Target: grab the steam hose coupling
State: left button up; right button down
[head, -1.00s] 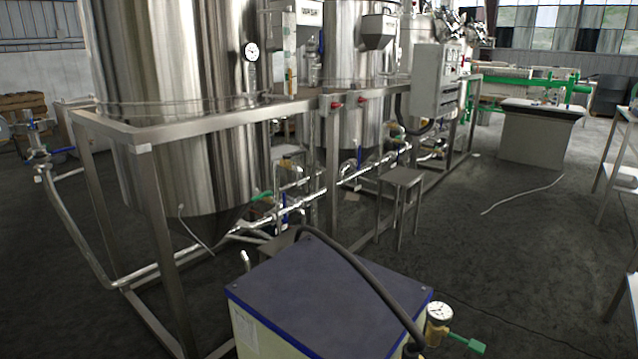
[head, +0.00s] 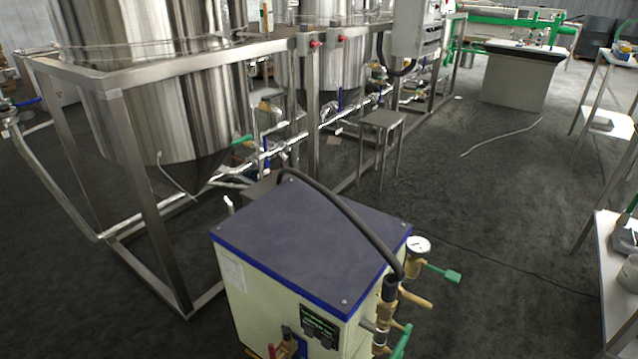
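A black hose (head: 340,203) arches over the dark top of a cream and blue box-shaped unit (head: 300,240). Its near end runs down into a dark fitting (head: 389,288) above brass valves on the unit's right side; this may be the steam hose coupling, but I cannot tell for sure. The hose's far end drops behind the unit's back left edge, where it is hidden. A round gauge (head: 418,246) and a green-handled valve (head: 442,271) sit beside the fitting. Neither of my grippers is in view.
Steel tanks (head: 170,100) in a metal frame (head: 150,200) with pipes stand behind and left. A small stool (head: 383,120) stands near the frame. A table (head: 612,290) and shelf stand at the right. Dark floor (head: 500,220) lies open between, with a thin cable across it.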

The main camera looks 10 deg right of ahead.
aim_at(387, 300)
jog(key=z, duration=0.5)
jog(key=j+z, duration=0.1)
jog(key=z, duration=0.35)
jog(key=k+z, duration=0.1)
jog(key=z, duration=0.9)
jog(key=k+z, duration=0.1)
jog(key=z, duration=0.4)
jog(key=k+l, duration=0.25)
jog(key=k, duration=0.05)
